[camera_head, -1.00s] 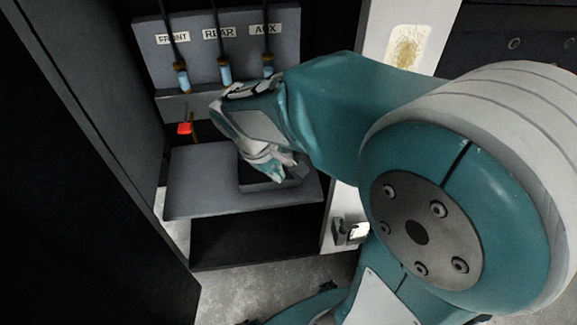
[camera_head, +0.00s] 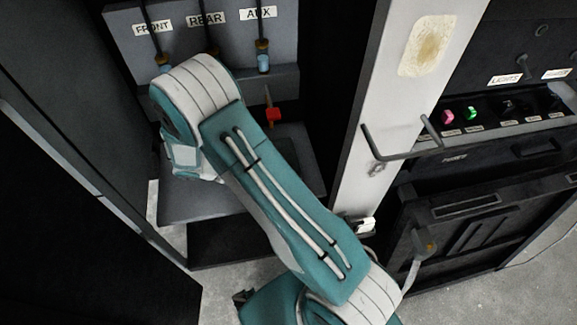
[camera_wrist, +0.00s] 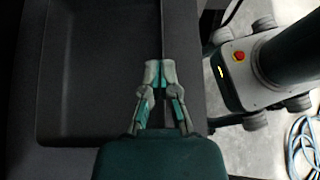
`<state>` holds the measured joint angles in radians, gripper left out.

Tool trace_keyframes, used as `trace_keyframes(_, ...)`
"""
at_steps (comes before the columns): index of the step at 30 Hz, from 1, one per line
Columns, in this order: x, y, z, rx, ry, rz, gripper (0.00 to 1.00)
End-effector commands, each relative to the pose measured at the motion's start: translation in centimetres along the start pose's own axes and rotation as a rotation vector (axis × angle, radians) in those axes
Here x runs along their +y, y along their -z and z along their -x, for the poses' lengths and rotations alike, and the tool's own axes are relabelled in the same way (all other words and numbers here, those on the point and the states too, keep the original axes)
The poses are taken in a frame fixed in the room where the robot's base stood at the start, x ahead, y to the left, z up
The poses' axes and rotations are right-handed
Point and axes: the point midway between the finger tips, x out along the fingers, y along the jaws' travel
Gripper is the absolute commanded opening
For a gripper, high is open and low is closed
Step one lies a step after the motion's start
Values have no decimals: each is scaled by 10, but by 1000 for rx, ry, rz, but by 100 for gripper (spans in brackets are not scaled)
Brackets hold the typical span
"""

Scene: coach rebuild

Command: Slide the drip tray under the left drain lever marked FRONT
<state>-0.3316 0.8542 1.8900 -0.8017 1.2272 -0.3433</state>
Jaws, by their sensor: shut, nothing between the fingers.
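Three drain levers hang on the grey panel in the head view. The FRONT lever (camera_head: 159,50) is leftmost, with REAR (camera_head: 207,35) in the middle and AUX (camera_head: 263,55) on the right. My arm covers the space below FRONT and REAR and much of the grey shelf (camera_head: 205,208).
A dark cabinet wall (camera_head: 75,130) stands close on the left. A pale post (camera_head: 385,70) with a bar handle (camera_head: 400,155) stands right of the shelf. Blue hose (camera_wrist: 303,145) lies on the floor.

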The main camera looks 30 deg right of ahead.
Motion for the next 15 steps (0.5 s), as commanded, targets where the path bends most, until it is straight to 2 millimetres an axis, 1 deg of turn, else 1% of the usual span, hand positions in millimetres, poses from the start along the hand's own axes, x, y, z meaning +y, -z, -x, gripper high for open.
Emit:
trace_keyframes(5,0,-12,-17,-2,3,-1,0)
trace_keyframes(15,0,-49,-71,2,5,-2,0)
